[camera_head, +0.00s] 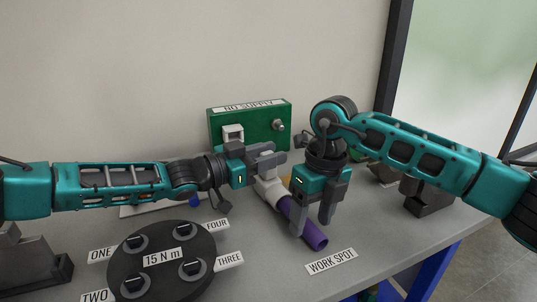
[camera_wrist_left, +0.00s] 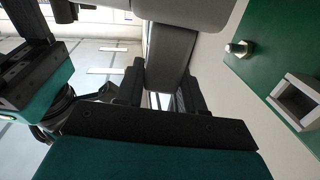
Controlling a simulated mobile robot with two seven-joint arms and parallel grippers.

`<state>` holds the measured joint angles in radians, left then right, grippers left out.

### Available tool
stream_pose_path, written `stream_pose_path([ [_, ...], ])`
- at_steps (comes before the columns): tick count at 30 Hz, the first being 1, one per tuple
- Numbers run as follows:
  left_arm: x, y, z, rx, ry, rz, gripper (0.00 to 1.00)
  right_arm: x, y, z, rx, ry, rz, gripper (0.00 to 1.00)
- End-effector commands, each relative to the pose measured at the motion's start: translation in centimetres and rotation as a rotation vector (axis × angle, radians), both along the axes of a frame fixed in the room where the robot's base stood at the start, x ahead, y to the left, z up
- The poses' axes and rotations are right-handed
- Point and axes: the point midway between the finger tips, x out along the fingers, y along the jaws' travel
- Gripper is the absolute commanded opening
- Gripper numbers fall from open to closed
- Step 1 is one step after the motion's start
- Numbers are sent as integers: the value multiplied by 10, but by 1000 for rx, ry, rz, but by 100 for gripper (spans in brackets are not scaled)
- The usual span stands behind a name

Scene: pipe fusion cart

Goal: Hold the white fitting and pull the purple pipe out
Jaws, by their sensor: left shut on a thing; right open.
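The white fitting (camera_head: 268,191) sits at the middle of the table, with the purple pipe (camera_head: 315,237) joined to it and slanting toward the front right. My left gripper (camera_head: 272,160) is shut on the white fitting at its upper end; the fingers hide part of it. In the left wrist view a pale grey-white body (camera_wrist_left: 170,60) lies at the fingers. My right gripper (camera_head: 313,222) is open and points down at the purple pipe. One finger overlaps the pipe in the picture; I cannot tell whether it touches.
A green box labelled NO SUPPLY (camera_head: 249,125) stands behind, with a socket and knob. A black round plate (camera_head: 162,262) marked 15 N m is at front left. A WORK SPOT label (camera_head: 331,262) lies on the table. Dark grey blocks (camera_head: 427,195) stand at right.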

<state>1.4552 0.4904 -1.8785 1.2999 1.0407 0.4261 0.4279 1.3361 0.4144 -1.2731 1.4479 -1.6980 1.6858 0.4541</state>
Motion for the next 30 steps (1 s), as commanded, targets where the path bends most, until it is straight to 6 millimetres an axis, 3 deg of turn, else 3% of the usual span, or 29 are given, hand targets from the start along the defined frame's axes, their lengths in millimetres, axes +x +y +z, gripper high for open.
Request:
stream_pose_path([
  [6,0,0,-1,1,1,0,4,-1,2,-13,1,0,1,61],
  [15,0,0,-1,1,1,0,4,-1,2,-14,1,0,1,61],
  [30,0,0,-1,1,1,0,4,-1,2,-14,0,0,0,13],
])
